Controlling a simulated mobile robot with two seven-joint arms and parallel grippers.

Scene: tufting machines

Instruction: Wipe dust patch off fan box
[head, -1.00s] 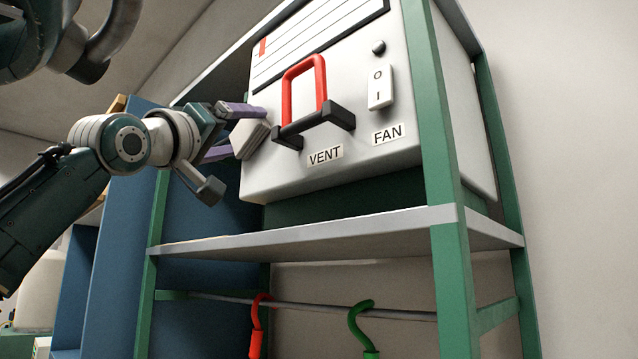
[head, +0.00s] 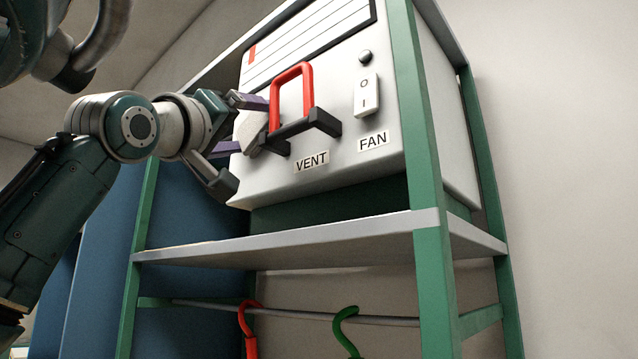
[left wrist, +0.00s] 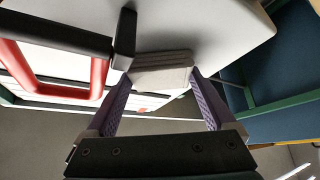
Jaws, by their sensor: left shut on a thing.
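The fan box (head: 350,165) is a white cabinet on the green-framed rack, with VENT and FAN labels. My left gripper (head: 248,125) is shut on a pale grey pad (head: 247,134) at the left part of the box's front, left of the red handle (head: 292,90). In the left wrist view the pad (left wrist: 160,70) sits between the two purple fingers, against or very close to the white box face (left wrist: 210,30). I cannot tell contact for certain. No dust patch can be made out; the pad and gripper hide part of the face. My right gripper is not in view.
A black bracket (head: 305,128) juts out just right of the pad, below the red handle. A white rocker switch (head: 367,95) is farther right. A green post (head: 415,130) stands in front of the box. Red (head: 247,325) and green (head: 345,330) hooks hang below the shelf (head: 300,238).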

